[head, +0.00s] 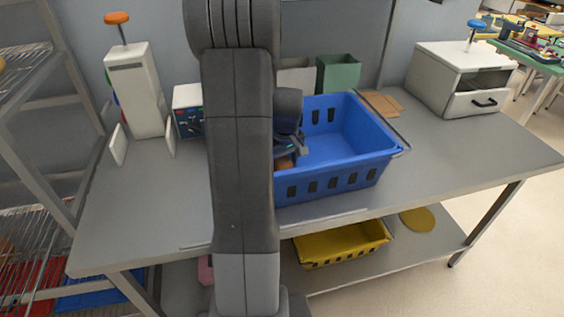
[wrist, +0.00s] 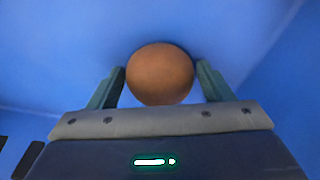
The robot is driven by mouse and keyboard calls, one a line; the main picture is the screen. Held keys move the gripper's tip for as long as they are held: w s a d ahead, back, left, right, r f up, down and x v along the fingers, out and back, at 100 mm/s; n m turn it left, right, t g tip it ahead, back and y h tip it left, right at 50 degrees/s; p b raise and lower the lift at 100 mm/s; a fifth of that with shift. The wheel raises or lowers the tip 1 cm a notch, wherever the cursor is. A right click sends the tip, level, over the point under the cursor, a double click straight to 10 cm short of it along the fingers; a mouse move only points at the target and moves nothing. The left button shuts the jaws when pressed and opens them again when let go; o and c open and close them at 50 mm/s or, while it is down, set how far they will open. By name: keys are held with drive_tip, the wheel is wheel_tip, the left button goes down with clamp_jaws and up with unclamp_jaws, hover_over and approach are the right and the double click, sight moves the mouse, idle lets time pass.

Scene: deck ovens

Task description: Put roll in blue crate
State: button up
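The roll (wrist: 160,74) is round and brown. In the wrist view it sits between the two fingers of my gripper (wrist: 160,72), with a fingertip against each side and blue crate surface behind it. In the head view the blue crate (head: 335,182) stands on the grey table, and my gripper (head: 286,150) reaches down inside its left part. A small part of the roll (head: 285,163) shows below the gripper. My arm hides the crate's left end. I cannot tell whether the roll touches the crate floor.
A green bin (head: 338,73) stands behind the crate. A white box with a drawer (head: 462,80) is at the back right, and a tall white box (head: 135,90) at the back left. A yellow crate (head: 342,244) is on the lower shelf. The table's front right is clear.

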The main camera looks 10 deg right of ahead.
sight(285, 163)
drive_tip(key=shift+o, duration=0.3)
drive_tip(key=shift+r, duration=0.15)
wheel_tip(285, 163, up, 12)
drive_tip(key=s, duration=0.1)
drive_tip(key=shift+s+d, duration=0.15)
drive_tip(key=shift+d, duration=0.1)
